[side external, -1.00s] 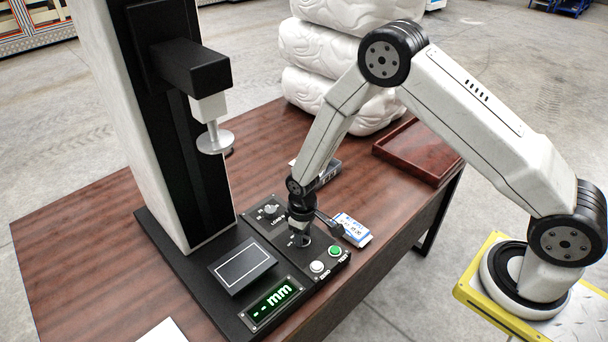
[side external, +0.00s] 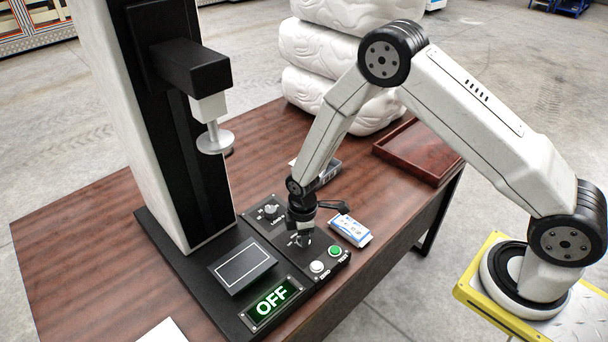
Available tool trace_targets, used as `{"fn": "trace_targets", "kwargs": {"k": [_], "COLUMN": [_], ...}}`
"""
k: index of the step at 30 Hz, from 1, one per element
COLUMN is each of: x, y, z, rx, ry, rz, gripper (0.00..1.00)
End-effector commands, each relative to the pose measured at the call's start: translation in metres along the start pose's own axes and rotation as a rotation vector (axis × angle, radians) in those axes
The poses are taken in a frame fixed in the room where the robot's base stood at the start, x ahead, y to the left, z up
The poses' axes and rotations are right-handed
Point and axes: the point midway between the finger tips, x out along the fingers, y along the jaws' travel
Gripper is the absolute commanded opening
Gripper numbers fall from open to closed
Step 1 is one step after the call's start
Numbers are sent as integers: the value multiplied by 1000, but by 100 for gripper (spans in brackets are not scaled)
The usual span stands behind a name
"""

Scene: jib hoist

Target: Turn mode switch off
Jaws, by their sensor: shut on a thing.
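The mode switch (side external: 304,240) is a small knob on the black control panel, mostly hidden beneath my gripper. My gripper (side external: 303,234) points down and is shut on the knob. The display (side external: 271,302) at the panel's front glows green and reads "OFF". Another knob (side external: 270,210), near a "LOAD" label, sits on the panel to the left of my gripper.
A white ZERO button (side external: 317,267) and a green TEST button (side external: 335,251) are close to my gripper. A small blue-and-white box (side external: 351,230) lies to the right. The test stand's round plate (side external: 215,142) hangs at left. A brown tray (side external: 440,181) lies at the table's right.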

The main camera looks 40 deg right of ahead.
Motion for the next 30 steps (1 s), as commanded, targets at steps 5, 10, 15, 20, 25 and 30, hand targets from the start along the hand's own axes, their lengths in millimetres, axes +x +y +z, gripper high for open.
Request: {"fn": "trace_targets", "kwargs": {"k": [5,10,15,20,25,30], "x": [0,0,0,0,0,-1], "y": [-1,-1,-1,0,0,0], "z": [1,1,1,1,1,0], "rx": [-22,-24,-23,-22,-22,-22], "ry": [-3,-3,-3,-2,-1,0], "rz": [-3,-3,-3,-2,-1,0], "gripper": [0,0,44,76,76,76]}}
